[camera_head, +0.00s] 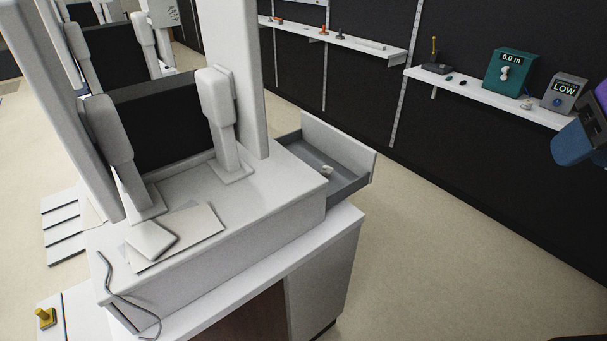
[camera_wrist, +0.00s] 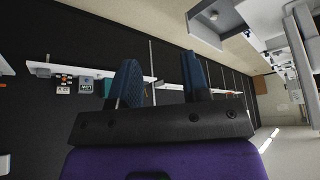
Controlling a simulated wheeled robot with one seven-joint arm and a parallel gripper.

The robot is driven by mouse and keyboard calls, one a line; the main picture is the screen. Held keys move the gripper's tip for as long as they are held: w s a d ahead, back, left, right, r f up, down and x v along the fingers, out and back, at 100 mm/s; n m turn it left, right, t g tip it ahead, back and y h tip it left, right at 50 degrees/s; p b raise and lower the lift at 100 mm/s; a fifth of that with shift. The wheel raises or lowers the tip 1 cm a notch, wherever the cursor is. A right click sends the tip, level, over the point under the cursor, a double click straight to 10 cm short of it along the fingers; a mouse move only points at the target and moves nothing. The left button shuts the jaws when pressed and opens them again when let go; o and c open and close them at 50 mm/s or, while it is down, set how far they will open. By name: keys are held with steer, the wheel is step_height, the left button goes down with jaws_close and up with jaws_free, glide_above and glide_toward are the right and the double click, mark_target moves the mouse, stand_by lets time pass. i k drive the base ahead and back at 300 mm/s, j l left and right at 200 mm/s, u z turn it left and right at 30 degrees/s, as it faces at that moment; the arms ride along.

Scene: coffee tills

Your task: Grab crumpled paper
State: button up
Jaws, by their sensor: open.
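A small whitish lump that looks like crumpled paper (camera_head: 327,171) lies in the open grey tray (camera_head: 354,185) at the right end of the white counter. A small lump, likely the same one, shows in the wrist view (camera_wrist: 213,15) near the top. Another small pale lump (camera_head: 526,104) sits on the wall shelf by the teal box; I cannot tell if it is paper. My gripper shows partly at the right edge of the head view, well apart from the tray. In the wrist view my gripper (camera_wrist: 160,66) has its two blue fingers apart, with nothing between them.
The white counter (camera_head: 260,217) carries upright posts, a dark screen (camera_head: 160,125) and flat sheets. A wall shelf (camera_head: 500,98) holds a teal box (camera_head: 510,70) and a grey box (camera_head: 564,92) reading LOW. The floor (camera_head: 440,240) between counter and wall is clear.

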mark_target(326, 171)
steer(key=u, duration=0.35)
steer(key=i+l+u, duration=0.3)
steer(key=i, duration=0.15)
steer(key=i+l+u, duration=0.35)
steer(key=i+l, duration=0.05)
steer(key=i, duration=0.05)
